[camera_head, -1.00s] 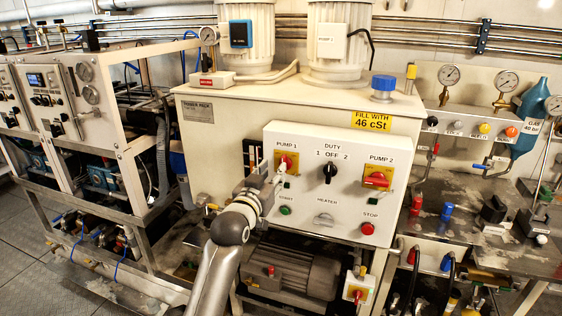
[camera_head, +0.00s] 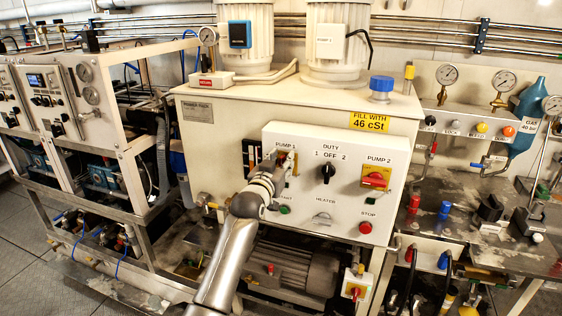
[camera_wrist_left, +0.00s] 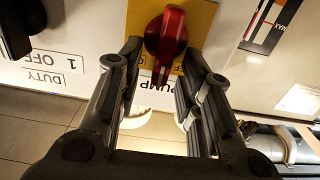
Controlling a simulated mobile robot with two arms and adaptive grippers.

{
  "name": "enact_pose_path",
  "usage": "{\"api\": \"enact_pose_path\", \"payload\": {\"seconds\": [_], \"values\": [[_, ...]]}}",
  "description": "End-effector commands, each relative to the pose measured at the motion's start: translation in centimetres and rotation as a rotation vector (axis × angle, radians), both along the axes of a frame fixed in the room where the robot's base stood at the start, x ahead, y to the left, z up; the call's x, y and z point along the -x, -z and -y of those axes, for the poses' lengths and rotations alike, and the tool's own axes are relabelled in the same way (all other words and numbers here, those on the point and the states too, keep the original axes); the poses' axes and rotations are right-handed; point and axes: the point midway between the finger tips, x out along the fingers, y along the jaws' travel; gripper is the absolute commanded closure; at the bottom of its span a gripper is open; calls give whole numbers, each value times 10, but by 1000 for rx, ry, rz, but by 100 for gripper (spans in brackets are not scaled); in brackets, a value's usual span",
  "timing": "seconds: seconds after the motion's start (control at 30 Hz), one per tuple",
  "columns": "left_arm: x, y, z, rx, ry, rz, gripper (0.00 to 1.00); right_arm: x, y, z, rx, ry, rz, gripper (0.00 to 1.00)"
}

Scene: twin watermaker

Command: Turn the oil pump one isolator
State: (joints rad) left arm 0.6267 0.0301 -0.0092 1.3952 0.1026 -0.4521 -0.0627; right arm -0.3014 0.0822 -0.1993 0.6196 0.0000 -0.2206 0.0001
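The pump one isolator is a red rotary knob (camera_wrist_left: 167,42) on a yellow plate (camera_wrist_left: 203,18), seen at the top middle of the left wrist view. Its handle stands nearly upright in that picture. My left gripper (camera_wrist_left: 162,50) is open, with one finger on each side of the knob and a visible gap on both sides. In the head view my left gripper (camera_head: 277,166) is at the panel below the PUMP 1 label and hides most of this isolator. My right gripper is in neither view.
The white control panel (camera_head: 345,207) also carries a black duty switch (camera_head: 327,172), the similar pump two isolator (camera_head: 375,180), a green start button (camera_head: 285,209) and a red stop button (camera_head: 365,227). A motor (camera_head: 290,268) sits under the panel.

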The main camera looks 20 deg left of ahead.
Motion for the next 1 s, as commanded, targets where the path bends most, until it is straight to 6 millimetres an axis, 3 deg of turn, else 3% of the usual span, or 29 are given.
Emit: {"api": "enact_pose_path", "payload": {"seconds": [0.1, 0.37, 0.73, 1.0], "values": [[0, 0, 0, 0, 0, 0, 67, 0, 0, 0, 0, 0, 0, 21], [0, 0, 0, 0, 0, 0, 100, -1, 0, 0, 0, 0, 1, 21], [0, 0, -1, 35, 0, -2, 100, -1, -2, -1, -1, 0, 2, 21], [0, -1, -5, 187, -1, -8, 100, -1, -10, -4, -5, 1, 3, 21]]}}
